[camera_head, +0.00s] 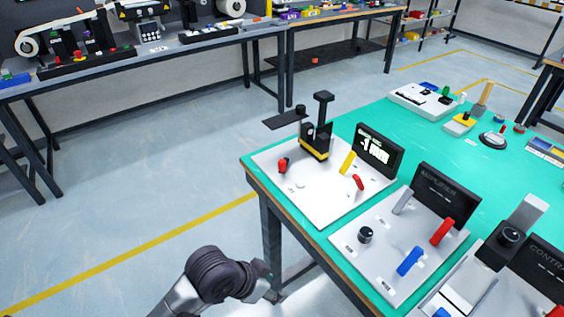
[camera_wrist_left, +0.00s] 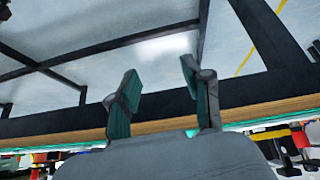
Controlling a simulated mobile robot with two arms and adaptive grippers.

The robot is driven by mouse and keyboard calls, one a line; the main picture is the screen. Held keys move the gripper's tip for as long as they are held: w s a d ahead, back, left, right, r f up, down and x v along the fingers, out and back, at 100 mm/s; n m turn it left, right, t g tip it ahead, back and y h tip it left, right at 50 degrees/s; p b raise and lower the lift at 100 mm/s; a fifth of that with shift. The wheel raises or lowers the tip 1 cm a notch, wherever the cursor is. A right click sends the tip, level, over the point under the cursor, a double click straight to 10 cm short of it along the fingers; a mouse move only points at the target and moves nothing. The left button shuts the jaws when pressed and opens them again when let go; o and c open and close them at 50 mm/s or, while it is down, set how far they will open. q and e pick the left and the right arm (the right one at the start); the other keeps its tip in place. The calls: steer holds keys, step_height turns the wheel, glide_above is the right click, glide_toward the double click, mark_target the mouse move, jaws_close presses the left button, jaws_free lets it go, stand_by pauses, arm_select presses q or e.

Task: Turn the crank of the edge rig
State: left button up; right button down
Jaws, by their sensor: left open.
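The edge rig (camera_head: 314,150) stands near the left corner of the green table. It has a black upright with a yellow band on a white base plate (camera_head: 325,198). A dark flat arm with a round black knob, apparently the crank (camera_head: 282,120), sticks out to the left at its top, past the table edge. My left gripper (camera_head: 270,288) is low, beside the table's left edge and well below the rig, apart from it. In the left wrist view its two fingers (camera_wrist_left: 163,98) are spread and empty, in front of the wooden table edge. My right gripper is out of view.
The green table (camera_head: 398,132) carries other panels with levers, knobs and black displays (camera_head: 380,150). Its black leg and frame (camera_head: 271,240) stand close to my left gripper. The floor left of the table is clear. A grey bench (camera_head: 190,48) stands behind.

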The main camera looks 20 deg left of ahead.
arm_select(q)
steer(key=w+r+m, duration=0.2)
steer(key=w, duration=0.4)
steer(key=t+h, duration=0.2)
glide_toward(281, 161)
steer(key=shift+n, duration=0.3)
steer(key=x, duration=1)
steer(key=shift+d+f, duration=0.1)
steer(key=shift+f, duration=0.15)
steer(key=shift+p, duration=0.3)
jaws_close()
